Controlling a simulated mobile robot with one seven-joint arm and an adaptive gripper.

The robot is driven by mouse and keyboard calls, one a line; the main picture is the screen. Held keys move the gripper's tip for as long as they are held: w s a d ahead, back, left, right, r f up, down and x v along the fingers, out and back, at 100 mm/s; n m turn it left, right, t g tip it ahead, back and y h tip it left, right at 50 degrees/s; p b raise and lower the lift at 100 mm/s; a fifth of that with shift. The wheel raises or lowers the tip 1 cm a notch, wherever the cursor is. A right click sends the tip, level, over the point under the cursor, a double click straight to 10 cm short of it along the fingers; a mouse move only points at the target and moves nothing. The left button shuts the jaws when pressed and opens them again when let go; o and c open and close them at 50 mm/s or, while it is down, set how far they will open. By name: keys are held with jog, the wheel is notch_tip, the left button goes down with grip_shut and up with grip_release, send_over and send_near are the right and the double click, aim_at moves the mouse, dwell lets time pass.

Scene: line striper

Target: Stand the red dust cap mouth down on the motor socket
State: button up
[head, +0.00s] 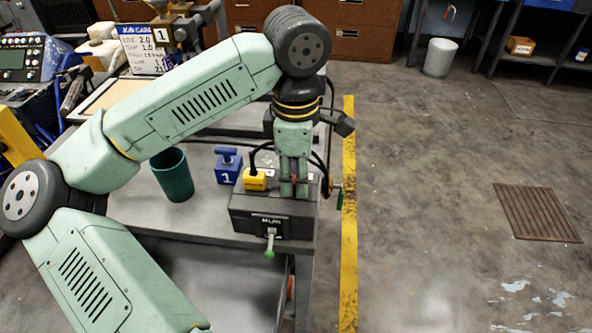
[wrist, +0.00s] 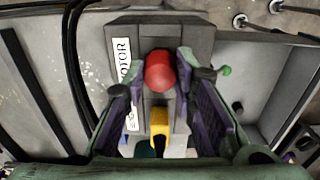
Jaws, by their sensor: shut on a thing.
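My gripper (head: 294,188) points straight down over the dark grey motor box (head: 240,217). Its fingers are closed around the red dust cap (wrist: 160,72), which sits between the fingertips in the wrist view. Only a sliver of the cap (head: 294,180) shows between the fingers in the head view. The motor box (wrist: 198,45) with its white MOTOR label lies below the cap in the wrist view. The motor socket cannot be made out; the cap and fingers cover that part of the box. Whether the cap touches the box, and its mouth, cannot be told.
A yellow plug (head: 255,180) with a black cable sits on the box, left of my gripper. A green-tipped lever (head: 269,252) sticks out in front. Open floor lies to the right.

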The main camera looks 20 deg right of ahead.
jog(key=shift+f, duration=0.2)
jog(key=o, duration=0.7)
jog(key=shift+o, duration=0.2)
jog(key=shift+r, duration=0.15)
notch_tip(320, 180, up, 12)
jog(key=b, duration=0.1)
jog(key=shift+r, duration=0.1)
